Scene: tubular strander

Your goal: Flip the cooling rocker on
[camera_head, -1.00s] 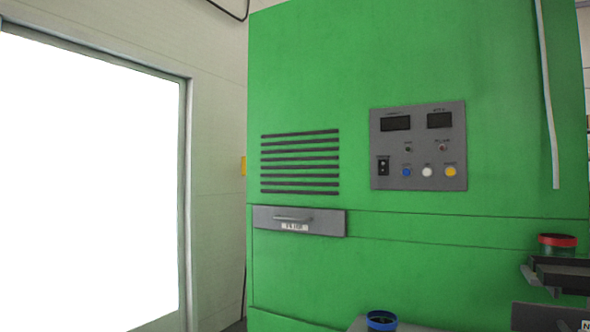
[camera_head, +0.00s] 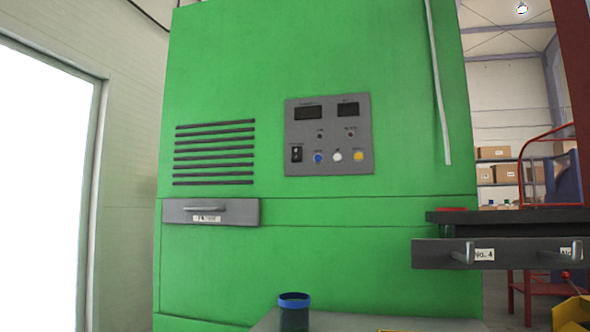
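The cooling rocker (camera_head: 296,153) looks to be the small black switch at the lower left of the grey control panel (camera_head: 329,166). The panel is mounted on the front of the tall green cabinet (camera_head: 330,60). Two dark displays sit at the panel's top, with small indicators below them. A blue, a white and a yellow button are in a row to the right of the rocker. The labels are too small to read, and I cannot tell which way the rocker is tipped. Neither of my grippers shows in the view.
A grey drawer (camera_head: 211,211) with a handle sits below the vent slots. A blue-rimmed cup (camera_head: 294,312) stands on a grey surface at the bottom. A dark drawer unit (camera_head: 500,253) juts out at the right. A bright opening (camera_head: 40,190) is at the left.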

